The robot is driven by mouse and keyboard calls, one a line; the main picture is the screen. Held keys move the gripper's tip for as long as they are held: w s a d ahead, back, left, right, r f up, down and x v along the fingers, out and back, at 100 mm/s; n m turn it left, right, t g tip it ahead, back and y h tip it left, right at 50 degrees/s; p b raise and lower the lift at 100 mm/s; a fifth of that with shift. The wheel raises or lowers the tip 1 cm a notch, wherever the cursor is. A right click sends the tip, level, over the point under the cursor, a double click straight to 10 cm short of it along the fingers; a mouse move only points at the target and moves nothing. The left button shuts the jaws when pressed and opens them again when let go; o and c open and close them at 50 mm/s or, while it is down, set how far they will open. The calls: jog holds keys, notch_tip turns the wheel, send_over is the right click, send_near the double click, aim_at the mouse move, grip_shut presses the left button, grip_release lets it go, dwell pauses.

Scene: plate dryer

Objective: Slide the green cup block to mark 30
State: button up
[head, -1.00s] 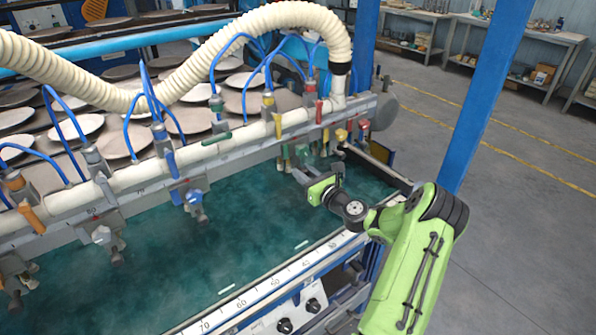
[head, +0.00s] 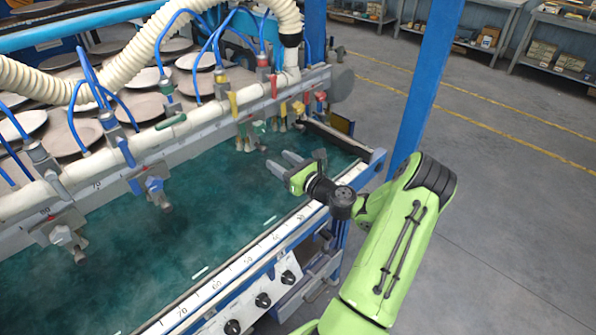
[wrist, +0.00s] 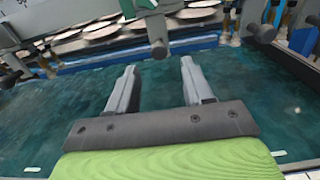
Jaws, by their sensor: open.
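The green cup block (head: 258,127) hangs on the rail among other coloured blocks, partly hidden by its neighbours in the head view. In the wrist view a green part (wrist: 128,8) shows at the top edge, with a grey cup stem (wrist: 157,45) hanging beside it, ahead of the jaws. My gripper (head: 279,161) is open and empty over the green tank surface, in front of and to the right of the blocks. In the wrist view both fingers (wrist: 158,66) are apart with nothing between them. The front scale (head: 243,262) carries marks; the 30 end is toward the right.
A blue cup block (head: 152,185) hangs further left on the rail. Yellow (head: 298,108) and red (head: 321,97) handles crowd the rail's right end. A blue post (head: 425,90) stands behind my arm. The tank's front middle is clear.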

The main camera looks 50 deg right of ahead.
jog(key=s, duration=0.8)
jog(key=shift+s+a, duration=0.15)
jog(key=shift+a, duration=0.15)
